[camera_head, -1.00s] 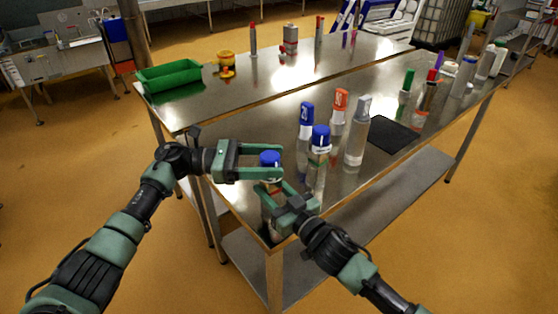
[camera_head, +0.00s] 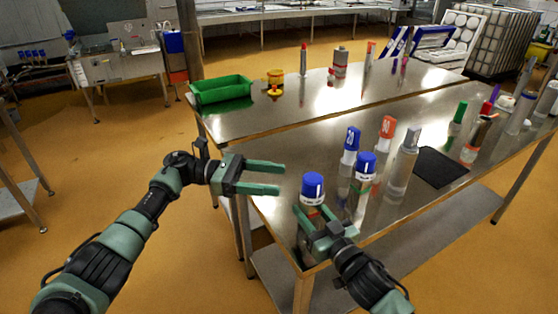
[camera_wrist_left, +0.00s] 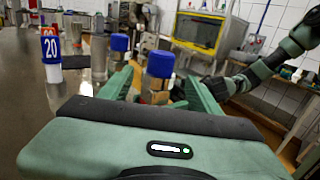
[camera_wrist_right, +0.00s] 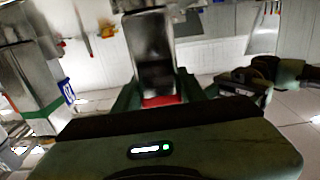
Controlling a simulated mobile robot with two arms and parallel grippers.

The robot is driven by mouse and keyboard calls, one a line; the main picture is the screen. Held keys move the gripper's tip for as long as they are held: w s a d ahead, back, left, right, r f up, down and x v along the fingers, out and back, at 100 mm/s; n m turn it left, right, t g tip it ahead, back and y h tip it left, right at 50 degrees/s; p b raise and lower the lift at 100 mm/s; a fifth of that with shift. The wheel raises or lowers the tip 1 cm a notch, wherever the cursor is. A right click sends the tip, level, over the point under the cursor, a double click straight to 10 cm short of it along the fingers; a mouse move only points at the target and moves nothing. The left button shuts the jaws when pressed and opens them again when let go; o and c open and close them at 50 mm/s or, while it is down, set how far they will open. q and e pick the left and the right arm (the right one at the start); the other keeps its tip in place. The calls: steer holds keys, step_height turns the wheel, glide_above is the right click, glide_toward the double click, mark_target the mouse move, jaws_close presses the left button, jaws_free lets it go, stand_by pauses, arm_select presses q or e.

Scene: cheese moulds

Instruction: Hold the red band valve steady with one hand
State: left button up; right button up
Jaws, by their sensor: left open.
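The red band valve is a grey cylinder with a blue cap (camera_head: 312,187), upright at the near corner of the steel table. Its red band (camera_wrist_right: 162,100) shows between the fingers in the right wrist view. My right gripper (camera_head: 322,222) is shut on it low down; its fingers hide part of the body. My left gripper (camera_head: 282,177) is open and empty, left of the blue cap and apart from it. In the left wrist view the capped valve (camera_wrist_left: 160,66) stands beyond and between the open fingers.
A similar blue-capped piece with a green band (camera_head: 364,168) stands close to the right. Behind it are a blue-labelled piece (camera_head: 350,143), an orange-labelled one (camera_head: 387,128) and a grey cylinder (camera_head: 403,160). A black mat (camera_head: 440,167) lies further right. A green tray (camera_head: 222,91) is at the back left.

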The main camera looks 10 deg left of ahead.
steer(key=o, duration=0.4)
